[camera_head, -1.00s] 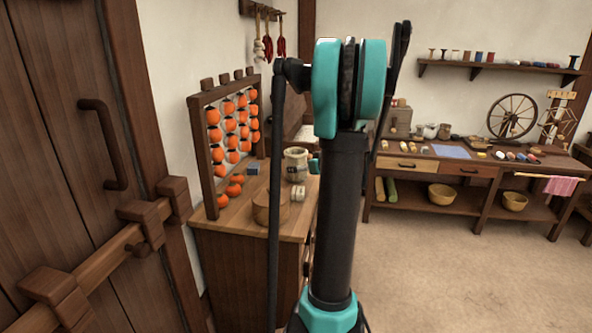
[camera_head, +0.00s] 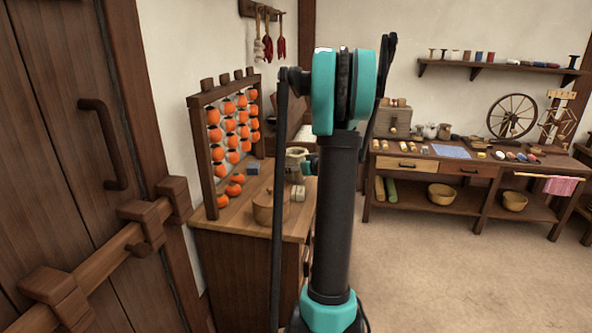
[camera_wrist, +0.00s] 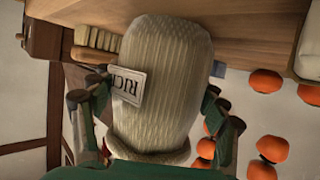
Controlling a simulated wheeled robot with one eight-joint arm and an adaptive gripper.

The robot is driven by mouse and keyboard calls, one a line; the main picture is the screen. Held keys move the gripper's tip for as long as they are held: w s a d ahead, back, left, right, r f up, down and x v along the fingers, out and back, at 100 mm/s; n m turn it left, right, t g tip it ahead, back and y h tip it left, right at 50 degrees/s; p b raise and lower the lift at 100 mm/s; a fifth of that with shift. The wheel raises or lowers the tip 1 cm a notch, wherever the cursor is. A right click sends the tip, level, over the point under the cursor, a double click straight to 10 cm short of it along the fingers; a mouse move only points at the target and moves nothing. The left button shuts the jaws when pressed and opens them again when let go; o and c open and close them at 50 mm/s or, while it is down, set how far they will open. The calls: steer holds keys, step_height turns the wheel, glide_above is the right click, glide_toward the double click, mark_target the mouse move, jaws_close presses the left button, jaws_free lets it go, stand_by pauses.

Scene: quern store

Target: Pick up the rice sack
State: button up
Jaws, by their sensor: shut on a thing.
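The rice sack (camera_wrist: 168,62) is a pale woven bag with a white label, whose letters show upside down in the wrist view. My gripper (camera_wrist: 150,98) is shut on it, with one finger on each side of its body. The label is partly covered at the left finger. In the head view the sack (camera_head: 294,163) shows at the wooden cabinet's back right, beside my arm, which hides part of it. I cannot tell whether its base touches the cabinet top.
A rack of hanging orange fruit (camera_head: 205,150) stands at the cabinet's (camera_head: 262,235) left. A round wooden box (camera_head: 270,209), a pale brush-like block (camera_head: 298,193) and a small blue block (camera_head: 253,168) are near the sack. A workbench (camera_head: 400,162) stands at the back right. Open floor lies right.

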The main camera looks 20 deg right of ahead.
steer(key=c, duration=0.4)
